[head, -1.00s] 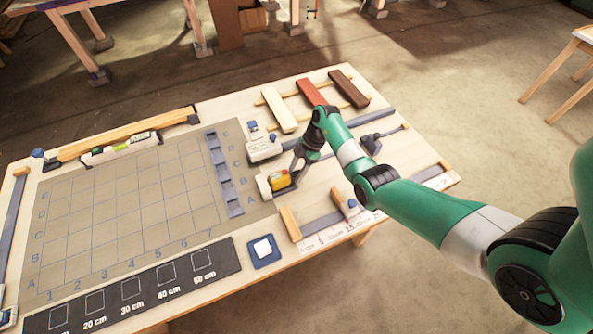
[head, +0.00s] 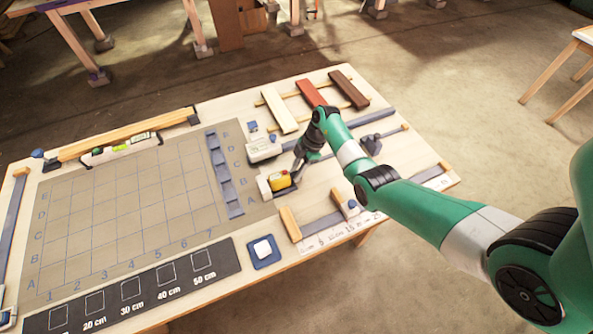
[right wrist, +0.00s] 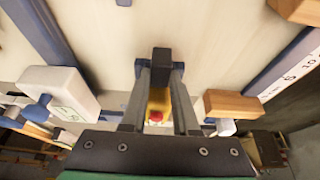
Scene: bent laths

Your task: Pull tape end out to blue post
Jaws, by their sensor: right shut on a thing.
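A yellow tape measure (head: 279,181) with a red button sits in a pale holder near the middle of the bench. My right gripper (head: 294,173) is down right beside it, on its right side. In the right wrist view the yellow case (right wrist: 157,101) shows between my fingers. A small dark piece (right wrist: 161,56), seemingly the tape end, sits between the fingertips, and the jaws are shut on it. No drawn-out tape can be made out. A small blue post (head: 352,204) stands by a wooden block on the right; another blue peg (head: 37,153) is at the far left corner. My left gripper is not in view.
A white device (head: 263,149) stands just behind the tape measure. Three laths (head: 311,92) lie across rails at the back. A gridded mat (head: 120,210) fills the left. A numbered strip (head: 340,232) runs along the front right edge.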

